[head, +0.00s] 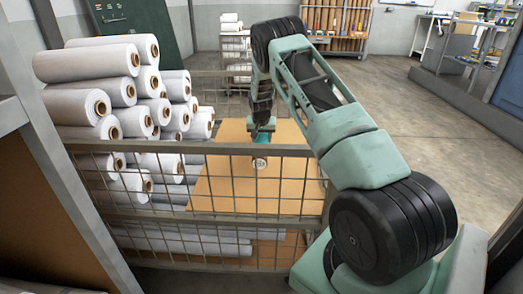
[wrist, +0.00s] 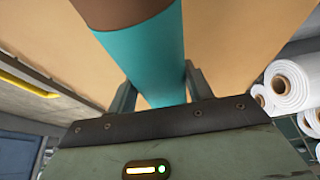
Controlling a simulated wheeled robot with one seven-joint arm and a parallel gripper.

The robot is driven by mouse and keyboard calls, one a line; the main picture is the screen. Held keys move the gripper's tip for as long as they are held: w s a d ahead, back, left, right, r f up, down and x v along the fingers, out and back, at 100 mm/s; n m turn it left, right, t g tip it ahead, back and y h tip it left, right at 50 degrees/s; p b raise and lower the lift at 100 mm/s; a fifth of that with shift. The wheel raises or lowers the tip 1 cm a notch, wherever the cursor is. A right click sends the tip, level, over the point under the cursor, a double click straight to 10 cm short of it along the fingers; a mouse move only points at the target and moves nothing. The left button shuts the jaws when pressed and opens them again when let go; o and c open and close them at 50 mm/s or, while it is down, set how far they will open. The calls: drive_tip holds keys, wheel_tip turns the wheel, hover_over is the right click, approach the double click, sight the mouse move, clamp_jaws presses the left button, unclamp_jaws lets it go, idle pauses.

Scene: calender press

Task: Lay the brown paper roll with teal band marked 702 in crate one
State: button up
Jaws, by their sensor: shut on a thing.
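My gripper (wrist: 160,90) is shut on the brown paper roll with the teal band (wrist: 145,50), one finger on each side of the band. In the head view my gripper (head: 262,131) points down with the roll's pale round end (head: 260,163) facing the camera. The roll shows over tan board, behind the top rail of a wire-mesh crate (head: 250,149). I cannot tell whether it touches the board. The marking 702 cannot be read, and no crate number shows. Most of the roll is hidden behind my gripper in the head view.
Many white rolls (head: 88,66) are stacked at the left, some close to the mesh; they also show at right in the wrist view (wrist: 290,80). White rolls lie low behind the mesh (head: 190,240). A rack (head: 335,22) stands at the back. The floor at right (head: 430,125) is clear.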

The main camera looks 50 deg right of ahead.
sight(261, 136)
drive_tip(key=shift+w+f+b, duration=0.1)
drive_tip(key=shift+f+b, duration=0.35)
drive_tip(key=shift+f, duration=1.55)
drive_tip(key=shift+f, duration=0.1)
drive_tip(key=o, duration=1.3)
drive_tip(key=shift+f, duration=0.1)
drive_tip(key=p+v, duration=0.3)
drive_tip(key=v, duration=0.9)
